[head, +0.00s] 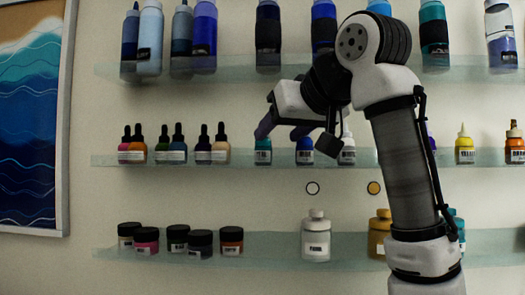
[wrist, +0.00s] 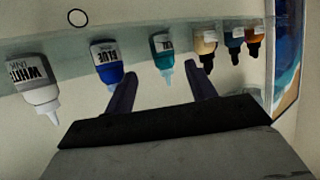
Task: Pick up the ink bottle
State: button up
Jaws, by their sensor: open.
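Several ink bottles with nozzles stand on the middle shelf. In the head view a teal bottle (head: 263,156), a blue bottle (head: 304,157) and a white bottle (head: 347,156) stand just below and behind my gripper (head: 281,132). The wrist view is upside down. There my gripper (wrist: 162,77) is open and empty, its fingertips either side of the teal bottle (wrist: 161,45) and apart from it. The blue bottle (wrist: 107,65) is left of the fingers, and the white bottle (wrist: 35,85), labelled "WHITE INK", is further left. The task does not say which bottle.
Dropper bottles (head: 178,150) stand left along the middle shelf (head: 240,158); yellow (head: 465,152) and orange (head: 514,150) bottles stand right. Large bottles (head: 203,40) line the upper shelf. Jars (head: 199,245) and a white bottle (head: 316,240) stand below. A wave picture (head: 30,120) hangs left.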

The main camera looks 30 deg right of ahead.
aim_at(267, 140)
jog(key=x, duration=0.6)
jog(key=shift+w+a+f, duration=0.15)
jog(key=shift+w+a, duration=0.15)
jog(key=c, duration=1.1)
jog(key=shift+r+p, duration=0.2)
jog(key=shift+p, duration=0.2)
